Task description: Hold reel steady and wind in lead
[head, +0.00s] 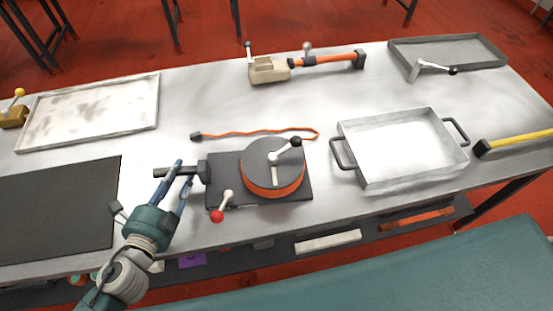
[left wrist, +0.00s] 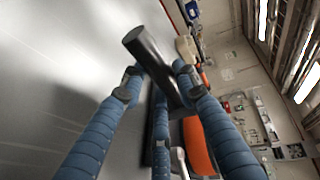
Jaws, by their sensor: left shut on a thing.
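The reel (head: 272,178) has a grey top and orange lead around its side. It sits on a dark base plate (head: 228,172). A crank with a black knob (head: 296,142) is on its top. The loose orange lead (head: 260,132) lies behind the reel, ending in a dark plug (head: 196,136) at the left. My left gripper (head: 183,172) is shut on the dark handle bar (head: 161,173) at the base's left side. In the left wrist view the bar (left wrist: 146,52) lies between the blue fingers, with the orange reel side (left wrist: 197,146) beyond. My right gripper is not in view.
A red-knobbed lever (head: 218,215) stands at the base's front left. A metal tray with handles (head: 343,150) is right of the reel. A black mat (head: 55,210) and a shallow tray (head: 156,100) lie left. A beige tool (head: 266,72) with an orange shaft is behind.

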